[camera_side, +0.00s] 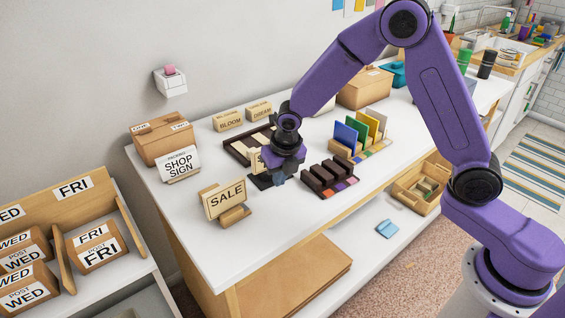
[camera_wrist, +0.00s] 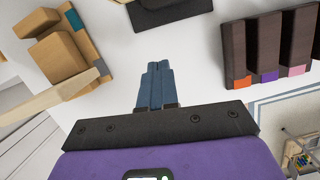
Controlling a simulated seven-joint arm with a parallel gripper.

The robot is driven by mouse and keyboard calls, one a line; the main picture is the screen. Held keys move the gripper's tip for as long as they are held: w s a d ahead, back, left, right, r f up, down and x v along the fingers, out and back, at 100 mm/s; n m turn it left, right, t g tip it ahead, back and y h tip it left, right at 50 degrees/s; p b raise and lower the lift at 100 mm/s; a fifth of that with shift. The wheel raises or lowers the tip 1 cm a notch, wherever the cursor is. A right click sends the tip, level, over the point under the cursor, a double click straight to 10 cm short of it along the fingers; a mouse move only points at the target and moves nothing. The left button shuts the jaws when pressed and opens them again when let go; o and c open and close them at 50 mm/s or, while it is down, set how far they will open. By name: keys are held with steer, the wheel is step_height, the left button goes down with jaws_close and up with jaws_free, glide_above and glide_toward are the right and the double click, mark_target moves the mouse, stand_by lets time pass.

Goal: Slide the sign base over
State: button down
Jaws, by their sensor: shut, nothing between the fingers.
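My gripper (camera_side: 279,179) points down at the white table, its fingers shut and empty; they also show in the wrist view (camera_wrist: 158,70). A dark, flat base (camera_side: 262,181) sits just behind and left of the fingers, with a cream sign card (camera_side: 256,160) above it, partly hidden by my gripper. In the wrist view the dark base (camera_wrist: 172,14) lies ahead of the fingertips, with a visible gap. A wooden sign base (camera_side: 235,216) holds the upright SALE sign (camera_side: 226,197) to the left. In the wrist view this wooden base (camera_wrist: 62,58) is on the left.
A dark slotted rack (camera_side: 323,181) with coloured labels stands close to my gripper's right; a rack of coloured sheets (camera_side: 357,137) is beyond it. A dark tray (camera_side: 238,153), a SHOP SIGN box (camera_side: 163,140) and small signs (camera_side: 230,120) stand behind. The table's front left is clear.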

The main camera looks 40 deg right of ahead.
steer(key=shift+v, duration=2.8)
steer(key=c, duration=1.8)
jaws_free()
